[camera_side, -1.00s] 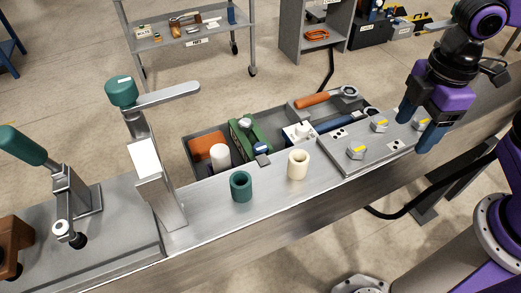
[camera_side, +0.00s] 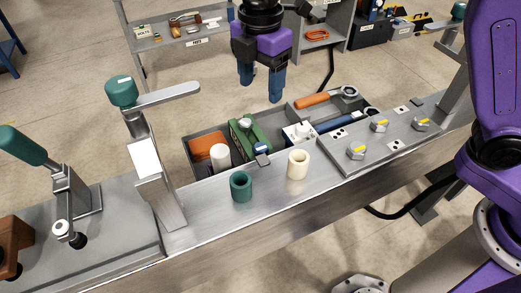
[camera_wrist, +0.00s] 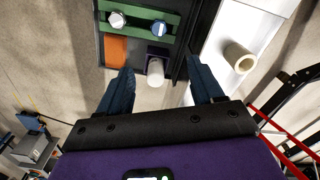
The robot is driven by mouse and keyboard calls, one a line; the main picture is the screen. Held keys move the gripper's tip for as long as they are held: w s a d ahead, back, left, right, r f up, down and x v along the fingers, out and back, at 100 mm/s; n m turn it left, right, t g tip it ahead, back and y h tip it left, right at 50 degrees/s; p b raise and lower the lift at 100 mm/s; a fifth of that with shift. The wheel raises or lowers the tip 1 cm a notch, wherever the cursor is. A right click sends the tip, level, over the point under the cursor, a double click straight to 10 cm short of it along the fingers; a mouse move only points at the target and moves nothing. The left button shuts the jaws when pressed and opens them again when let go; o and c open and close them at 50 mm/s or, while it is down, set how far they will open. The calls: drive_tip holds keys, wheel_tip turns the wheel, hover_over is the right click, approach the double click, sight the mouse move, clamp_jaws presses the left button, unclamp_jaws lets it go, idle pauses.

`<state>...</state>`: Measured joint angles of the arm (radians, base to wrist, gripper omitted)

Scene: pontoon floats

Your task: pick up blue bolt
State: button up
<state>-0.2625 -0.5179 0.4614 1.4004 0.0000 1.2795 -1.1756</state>
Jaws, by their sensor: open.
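The blue bolt (camera_side: 262,148) sits at the near end of a green rack (camera_side: 240,143) in the grey tray. In the wrist view the blue-topped bolt (camera_wrist: 158,28) is at the right of the green rack (camera_wrist: 138,25), with a silver-topped bolt (camera_wrist: 117,19) to its left. My gripper (camera_side: 262,90) is open and empty, raised above and behind the tray. In the wrist view my gripper (camera_wrist: 159,80) has its fingers spread, with the rack beyond the fingertips. The bolt's lower part is hidden in the rack.
A green ring (camera_side: 241,187) and a cream ring (camera_side: 298,165) stand in front. Tall clamps (camera_side: 145,150) rise at left.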

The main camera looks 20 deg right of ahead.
sight(261, 147)
wheel_tip(261, 147, down, 18)
drive_tip(key=shift+w+r, duration=0.15)
drive_tip(key=shift+r, duration=0.2)
clamp_jaws()
idle(0.5)
wheel_tip(261, 147, up, 11)
drive_tip(key=s+r+n, duration=0.1)
drive_tip(key=s+r, duration=1.3)
drive_tip(key=shift+d+n, duration=0.4)
drive_tip(key=shift+d, duration=0.05)
